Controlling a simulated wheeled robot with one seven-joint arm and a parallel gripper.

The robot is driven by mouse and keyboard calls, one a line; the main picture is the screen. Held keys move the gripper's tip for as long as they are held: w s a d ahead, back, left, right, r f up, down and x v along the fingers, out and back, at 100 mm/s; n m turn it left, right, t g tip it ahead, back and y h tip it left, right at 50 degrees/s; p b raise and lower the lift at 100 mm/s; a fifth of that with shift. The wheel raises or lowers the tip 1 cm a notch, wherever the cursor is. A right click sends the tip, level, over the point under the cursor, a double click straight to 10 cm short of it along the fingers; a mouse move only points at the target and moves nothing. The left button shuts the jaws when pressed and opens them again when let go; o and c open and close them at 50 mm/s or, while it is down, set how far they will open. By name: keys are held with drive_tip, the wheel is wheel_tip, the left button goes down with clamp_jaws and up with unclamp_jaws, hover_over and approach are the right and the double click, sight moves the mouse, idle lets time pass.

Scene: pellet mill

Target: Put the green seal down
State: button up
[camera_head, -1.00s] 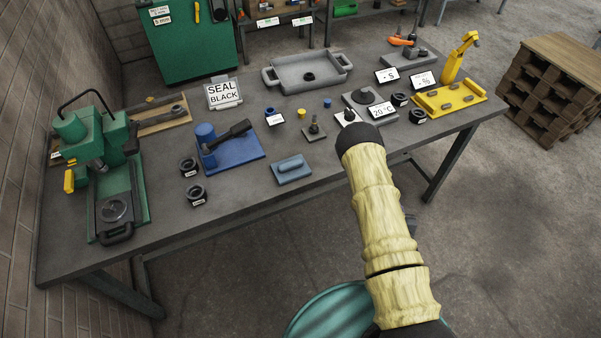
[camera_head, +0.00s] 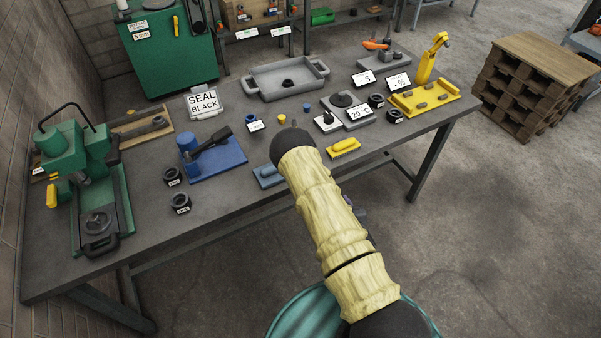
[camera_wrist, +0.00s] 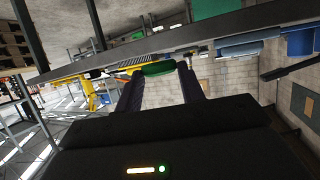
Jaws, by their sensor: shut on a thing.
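The green seal (camera_wrist: 158,68) shows in the wrist view as a dark green rounded piece between the fingertips of my gripper (camera_wrist: 160,72). My gripper is shut on it, in front of the workbench edge (camera_wrist: 130,66). In the head view my arm hides the seal, and the gripper cannot be made out clearly. The workbench (camera_head: 235,215) stretches across the head view. A sign reading "SEAL BLACK" (camera_head: 203,102) stands on it.
A blue-grey handled block (camera_head: 267,176) and a yellow one (camera_head: 343,147) lie near the front edge. A grey tray (camera_head: 318,68), a blue fixture (camera_head: 215,160), a green press (camera_head: 75,160) and a yellow fixture (camera_head: 425,97) stand around. Black rings (camera_head: 180,204) lie left of centre.

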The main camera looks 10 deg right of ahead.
drive_tip(key=w+a+r+n+y+b, duration=0.1)
drive_tip(key=w+a+r+y+b, duration=0.1)
drive_tip(key=w, duration=0.5)
drive_tip(key=w+a+r+n+y+b, duration=0.2)
drive_tip(key=w+a+r, duration=0.3)
drive_tip(key=w, duration=0.3)
drive_tip(key=shift+r+n+g, duration=0.3)
drive_tip(key=shift+r+g, duration=0.1)
drive_tip(key=shift+r, duration=0.4)
drive_tip(key=shift+w+f, duration=0.1)
drive_tip(key=shift+f+p, duration=0.65)
drive_tip(key=shift+f, duration=2.2)
drive_tip(key=shift+f+p, duration=0.6)
drive_tip(key=shift+f, duration=1.5)
